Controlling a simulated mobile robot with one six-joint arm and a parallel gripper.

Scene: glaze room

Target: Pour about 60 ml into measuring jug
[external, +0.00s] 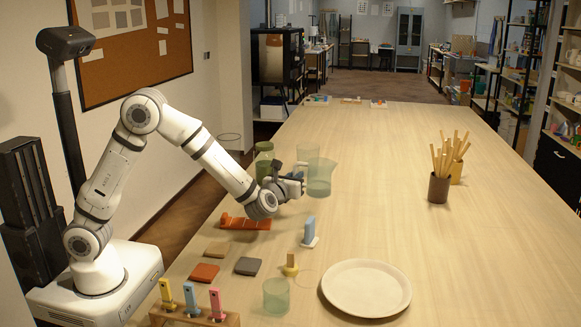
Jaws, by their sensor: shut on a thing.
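My gripper (297,181) is shut at the near left part of the long table, at the side of a clear green-tinted vessel (321,179). This vessel has a lip at its upper right and looks darker in its lower part. It looks roughly upright; I cannot tell whether it touches the table. A second clear vessel (307,154) stands just behind it and overlaps it in the picture. Another clear green vessel (276,297) stands near the front. I cannot tell for sure which one is the measuring jug, or see any pouring stream.
A green jar (264,160) stands behind my wrist. An orange-red rack (245,223) lies under my forearm. A white plate (366,288), flat tiles (205,273) and a blue upright piece (309,231) are nearer. Brown and yellow pots of sticks (438,188) stand right. The table's middle is clear.

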